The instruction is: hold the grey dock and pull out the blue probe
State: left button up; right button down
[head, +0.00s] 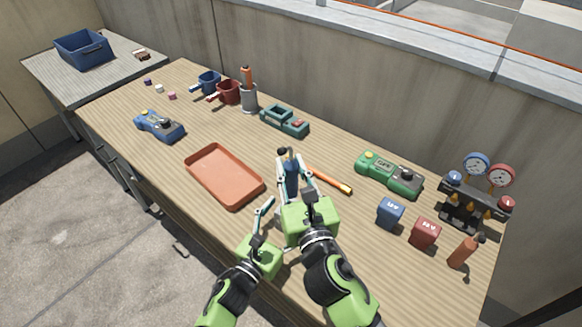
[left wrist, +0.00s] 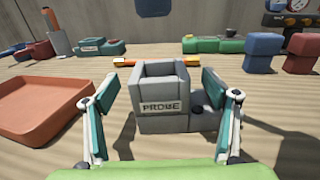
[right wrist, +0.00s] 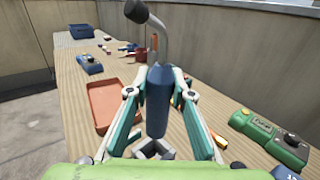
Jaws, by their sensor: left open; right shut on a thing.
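The blue probe (right wrist: 158,105) has a bent grey neck with a black tip and stands roughly upright in the right wrist view. My right gripper (head: 291,172) is shut on its body. The grey dock (left wrist: 162,120), labelled PROBE, stands on the bench in the left wrist view with its top opening empty. The probe's lower end (left wrist: 155,7) shows above and apart from it. My left gripper (left wrist: 160,93) is open, with one finger on each side of the dock and apparent gaps. In the head view my grippers mostly hide the dock.
An orange tray (head: 252,199) lies left of my grippers. A green device (head: 388,175), blue block (head: 390,213), red block (head: 425,232) and gauge set (head: 470,205) stand to the right.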

pick_arm(q)
jog(key=v, duration=0.8)
jog(key=shift+s+a, duration=0.1)
jog(key=shift+s, duration=0.15)
pick_arm(e)
jog(key=shift+r, duration=0.2)
pick_arm(q)
jog(key=shift+f, duration=0.1)
pick_arm(e)
jog(key=shift+s+f, duration=0.1)
